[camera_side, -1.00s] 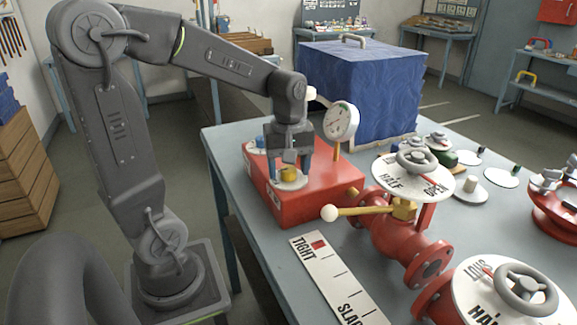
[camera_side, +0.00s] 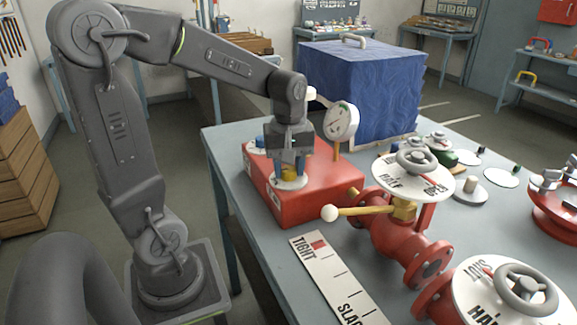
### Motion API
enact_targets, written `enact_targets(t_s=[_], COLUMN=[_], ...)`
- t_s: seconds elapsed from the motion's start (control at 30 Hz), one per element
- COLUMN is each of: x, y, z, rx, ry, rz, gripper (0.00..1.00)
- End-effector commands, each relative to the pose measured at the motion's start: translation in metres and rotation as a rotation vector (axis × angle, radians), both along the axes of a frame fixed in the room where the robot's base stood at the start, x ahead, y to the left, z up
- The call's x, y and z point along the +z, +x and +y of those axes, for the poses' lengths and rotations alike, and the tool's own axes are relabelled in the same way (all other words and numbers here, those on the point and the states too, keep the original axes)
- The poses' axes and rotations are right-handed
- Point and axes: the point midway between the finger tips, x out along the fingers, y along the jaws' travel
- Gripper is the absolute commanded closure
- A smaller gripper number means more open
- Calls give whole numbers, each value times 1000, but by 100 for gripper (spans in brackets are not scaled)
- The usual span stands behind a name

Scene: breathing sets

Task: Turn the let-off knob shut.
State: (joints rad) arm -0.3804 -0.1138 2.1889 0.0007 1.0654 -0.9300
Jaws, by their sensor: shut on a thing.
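A round white gauge (camera_side: 341,121) stands on a brass stem behind the box.
A brass lever with a white ball end (camera_side: 330,213) reaches out close to the box's front right. Red valves with handwheels (camera_side: 417,160) stand to the right. A TIGHT-to-SLACK strip (camera_side: 335,280) lies in front. A blue-covered block (camera_side: 360,88) stands behind.

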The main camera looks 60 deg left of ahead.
Motion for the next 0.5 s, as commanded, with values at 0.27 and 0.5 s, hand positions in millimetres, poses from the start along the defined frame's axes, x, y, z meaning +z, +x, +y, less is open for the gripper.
enact_targets(t_s=[0.27,0.5], x=[0,0], y=[0,0], z=[0,0], rx=[-139,-353], ry=[-1,-2], rz=[0,1], gripper=[86,86])
